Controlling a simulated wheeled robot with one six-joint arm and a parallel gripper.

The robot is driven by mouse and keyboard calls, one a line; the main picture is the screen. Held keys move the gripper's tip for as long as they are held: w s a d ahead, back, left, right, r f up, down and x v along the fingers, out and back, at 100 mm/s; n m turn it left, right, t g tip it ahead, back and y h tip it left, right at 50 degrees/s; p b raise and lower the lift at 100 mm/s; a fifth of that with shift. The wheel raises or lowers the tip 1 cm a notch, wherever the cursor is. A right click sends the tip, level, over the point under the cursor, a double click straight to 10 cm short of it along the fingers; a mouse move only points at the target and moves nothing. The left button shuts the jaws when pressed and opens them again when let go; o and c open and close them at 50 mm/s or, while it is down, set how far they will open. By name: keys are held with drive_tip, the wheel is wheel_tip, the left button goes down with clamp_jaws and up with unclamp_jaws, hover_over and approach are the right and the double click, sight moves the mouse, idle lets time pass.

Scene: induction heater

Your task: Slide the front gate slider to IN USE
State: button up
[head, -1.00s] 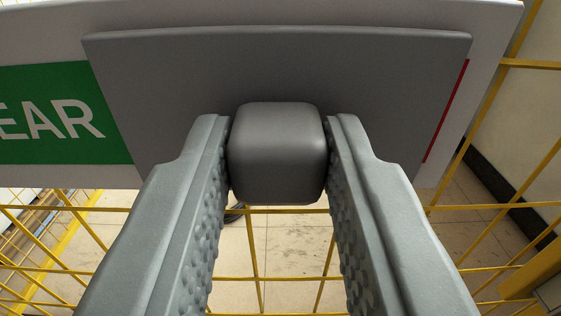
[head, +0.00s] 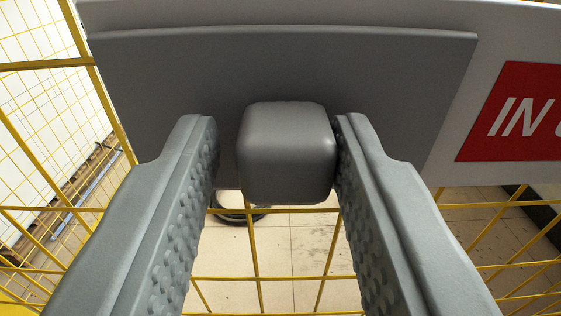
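The front gate slider is a dark grey plate (head: 290,70) with a rounded square knob (head: 287,152) on its front. It sits at the left end of the light grey sign board (head: 472,80). A red panel (head: 530,112) to the right of the plate shows "IN" and part of a further letter, cut off by the picture edge. No green panel shows. My gripper (head: 277,150) has its fingers on either side of the knob. A clear gap shows between the left finger and the knob. The right finger is close beside the knob or touching it; I cannot tell which.
Yellow wire mesh fencing (head: 250,260) runs below and behind the board, with a yellow post or bar (head: 92,75) at the left. Pale tiled floor (head: 290,250) shows through the mesh. A dark round object (head: 240,214) lies beyond it, partly hidden.

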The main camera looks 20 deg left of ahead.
drive_tip(key=shift+o, duration=1.1)
drive_tip(key=shift+a, duration=0.15)
drive_tip(key=shift+s, duration=0.15)
drive_tip(key=v, duration=1.7)
drive_tip(key=shift+s+r, duration=0.1)
